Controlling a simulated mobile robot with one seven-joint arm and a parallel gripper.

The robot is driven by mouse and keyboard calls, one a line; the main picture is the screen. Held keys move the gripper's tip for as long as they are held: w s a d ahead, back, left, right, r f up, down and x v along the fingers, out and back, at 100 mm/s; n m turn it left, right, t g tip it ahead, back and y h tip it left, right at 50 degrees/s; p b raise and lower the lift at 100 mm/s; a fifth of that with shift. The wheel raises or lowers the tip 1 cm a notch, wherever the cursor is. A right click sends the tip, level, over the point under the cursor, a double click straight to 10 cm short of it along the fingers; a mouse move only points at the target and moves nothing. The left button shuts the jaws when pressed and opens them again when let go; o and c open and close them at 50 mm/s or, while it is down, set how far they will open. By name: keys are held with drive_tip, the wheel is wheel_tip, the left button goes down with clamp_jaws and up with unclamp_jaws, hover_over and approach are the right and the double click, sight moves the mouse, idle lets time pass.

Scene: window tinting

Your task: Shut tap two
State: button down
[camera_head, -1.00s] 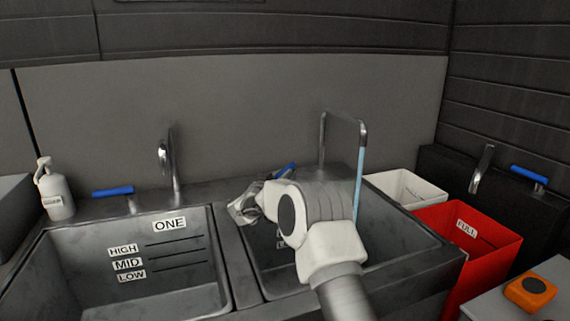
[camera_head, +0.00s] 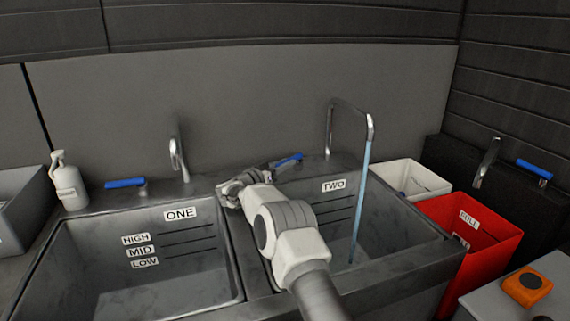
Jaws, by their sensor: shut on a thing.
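Tap two's tall spout (camera_head: 347,106) stands behind the right sink (camera_head: 400,215), labelled TWO (camera_head: 334,185). A pale blue stream of water (camera_head: 361,190) runs from it into that sink. Tap two's blue lever (camera_head: 290,159) is at the back rim, left of the spout, pointing up and to the right. My gripper (camera_head: 262,175) is at the lever's left, lower end and is shut on it. The fingertips are small and partly hidden by the hand, so the exact contact is hard to see.
The left sink (camera_head: 100,225), labelled ONE, has its own spout (camera_head: 178,155) and blue lever (camera_head: 125,183). A spray bottle (camera_head: 69,188) stands at left. On the right are a white bin (camera_head: 425,180), a red bin (camera_head: 490,245) and an orange device (camera_head: 527,287).

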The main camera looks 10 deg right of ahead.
sight(285, 161)
idle(0.3)
drive_tip(key=c, duration=0.7)
unclamp_jaws()
drive_tip(key=shift+r, duration=0.1)
drive_tip(key=shift+r, duration=0.35)
wheel_tip(285, 161, up, 3)
drive_tip(key=shift+r+p, duration=0.1)
drive_tip(key=shift+p, duration=0.5)
drive_tip(key=s+d+r, duration=0.2)
drive_tip(key=d, duration=0.1)
drive_tip(key=s+d+r+p, duration=0.1)
drive_tip(key=d+r, duration=0.1)
drive_tip(key=d, duration=0.1)
drive_tip(key=s+d+r, duration=0.2)
drive_tip(key=d+r, duration=0.1)
drive_tip(key=d, duration=0.1)
drive_tip(key=shift+s+d+p, duration=0.1)
drive_tip(key=shift+s+p, duration=0.25)
